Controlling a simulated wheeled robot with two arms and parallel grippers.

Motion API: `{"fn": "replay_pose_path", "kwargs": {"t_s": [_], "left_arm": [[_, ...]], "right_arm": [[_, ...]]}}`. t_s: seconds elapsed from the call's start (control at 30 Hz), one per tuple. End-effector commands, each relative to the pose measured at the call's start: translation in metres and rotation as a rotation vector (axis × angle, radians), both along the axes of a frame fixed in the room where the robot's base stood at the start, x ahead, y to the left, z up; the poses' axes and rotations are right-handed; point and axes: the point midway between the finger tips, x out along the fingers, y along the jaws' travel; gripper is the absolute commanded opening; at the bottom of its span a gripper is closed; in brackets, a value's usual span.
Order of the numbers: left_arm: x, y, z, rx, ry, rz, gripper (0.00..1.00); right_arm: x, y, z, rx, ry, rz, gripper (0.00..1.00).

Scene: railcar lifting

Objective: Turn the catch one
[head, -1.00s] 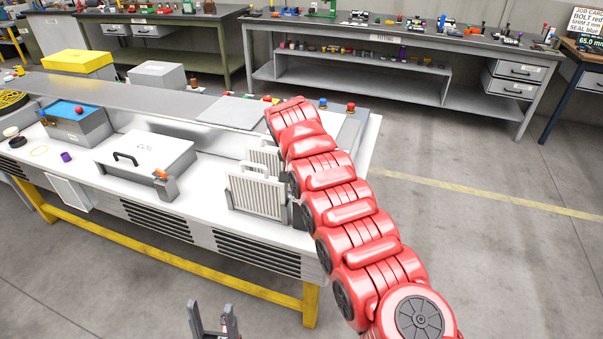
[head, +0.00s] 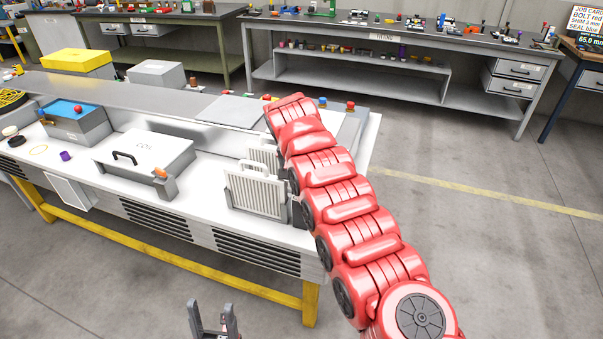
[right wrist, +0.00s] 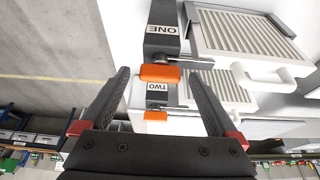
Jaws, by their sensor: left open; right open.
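In the right wrist view, catch one is a dark block (right wrist: 162,38) labelled ONE with an orange handle (right wrist: 160,73). My right gripper (right wrist: 158,74) is open, its fingertips on either side of the orange handle in the picture; I cannot tell whether they touch it. Catch two, labelled TWO, has a similar orange handle (right wrist: 156,116) and appears lower, between the fingers in the picture. In the head view my red right arm hides the right gripper and both orange handles. My left gripper (head: 214,322) is open and empty at the bottom, in front of the bench.
Two ribbed white panels with handles stand beside the catches, the front one (head: 257,192) nearest. A blue-topped box (head: 75,122) stands farther left. The floor right of the bench is clear.

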Motion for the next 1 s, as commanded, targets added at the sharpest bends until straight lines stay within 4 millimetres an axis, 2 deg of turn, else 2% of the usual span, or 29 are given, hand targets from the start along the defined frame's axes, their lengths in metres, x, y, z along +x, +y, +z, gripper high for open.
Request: {"fn": "replay_pose_path", "kwargs": {"t_s": [0.2, 0.4, 0.53, 0.6, 0.7, 0.83, 1.0], "left_arm": [[0.000, 0.000, -0.040, 0.000, 0.000, 0.000, 0.60], [0.000, 0.000, -0.045, 0.000, 0.000, 0.000, 0.60], [0.000, 0.000, -0.042, 0.000, 0.000, 0.000, 0.60], [0.000, 0.000, -0.033, 0.000, 0.000, 0.000, 0.60], [0.000, 0.000, -0.027, 0.000, 0.000, 0.000, 0.60], [0.000, 0.000, -0.023, 0.000, 0.000, 0.000, 0.60], [0.000, 0.000, -0.022, 0.000, 0.000, 0.000, 0.60]], "right_arm": [[-0.008, 0.002, 0.017, 0.003, -0.010, -0.001, 0.95], [-0.030, 0.011, 0.077, 0.002, -0.009, 0.001, 0.95], [-0.042, 0.014, 0.110, 0.002, -0.006, 0.001, 0.95], [-0.048, 0.017, 0.127, 0.002, -0.006, 0.002, 0.95], [-0.055, 0.019, 0.143, 0.001, -0.004, 0.002, 0.95], [-0.060, 0.020, 0.154, 0.001, -0.003, 0.001, 0.95], [-0.062, 0.020, 0.158, 0.000, -0.002, -0.001, 0.95]]}}
